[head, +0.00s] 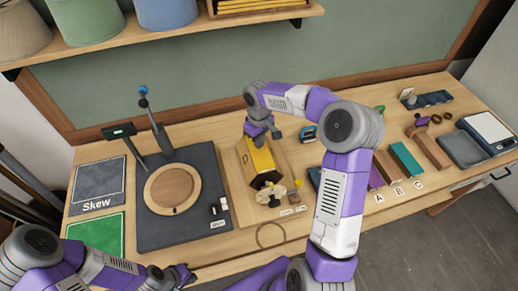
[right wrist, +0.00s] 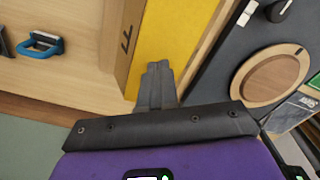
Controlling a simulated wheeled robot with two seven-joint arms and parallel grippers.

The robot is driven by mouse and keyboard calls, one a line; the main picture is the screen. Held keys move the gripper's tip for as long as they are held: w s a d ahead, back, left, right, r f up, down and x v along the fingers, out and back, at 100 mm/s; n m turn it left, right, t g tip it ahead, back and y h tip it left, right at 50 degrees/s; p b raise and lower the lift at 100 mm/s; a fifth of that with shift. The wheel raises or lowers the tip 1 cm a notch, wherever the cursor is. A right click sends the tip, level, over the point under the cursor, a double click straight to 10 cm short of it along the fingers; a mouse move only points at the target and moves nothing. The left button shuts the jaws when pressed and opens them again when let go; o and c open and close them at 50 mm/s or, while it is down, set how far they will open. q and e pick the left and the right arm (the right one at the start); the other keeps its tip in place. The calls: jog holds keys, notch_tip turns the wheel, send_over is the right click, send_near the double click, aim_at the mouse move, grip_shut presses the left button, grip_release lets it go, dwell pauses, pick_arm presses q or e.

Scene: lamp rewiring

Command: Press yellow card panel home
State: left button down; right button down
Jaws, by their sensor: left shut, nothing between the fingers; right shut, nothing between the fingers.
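The yellow card panel (head: 264,164) lies in a wooden frame on the board in the middle of the bench. It also shows in the right wrist view (right wrist: 168,35) as a flat yellow sheet beside a wooden rail (right wrist: 127,45). My right gripper (head: 262,139) is shut and empty at the panel's far end; its closed fingertips (right wrist: 158,66) overlap the yellow sheet. I cannot tell whether they touch it. The gripper hides part of the panel's far end. My left gripper (head: 188,275) is shut and empty, low at the bench's front edge, away from the panel.
A dark mat with a round wooden ring (head: 172,189) and a jointed stand (head: 152,120) lies left of the panel. A wooden knob part (head: 270,192) sits at the panel's near end. Coloured blocks (head: 405,160) stand to the right. A shelf (head: 160,38) hangs above.

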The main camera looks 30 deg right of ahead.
jog(key=shift+f+b, duration=0.65)
jog(key=shift+f, duration=0.25)
dwell(0.4)
jog(key=shift+s+f, duration=0.15)
jog(key=shift+f, duration=0.15)
dwell(0.8)
jog(key=shift+r, duration=0.1)
jog(key=shift+r+p, duration=0.7)
jog(key=shift+r, duration=0.2)
jog(key=shift+r+p, duration=1.95)
jog(key=shift+r, duration=0.8)
jog(key=shift+f, duration=0.1)
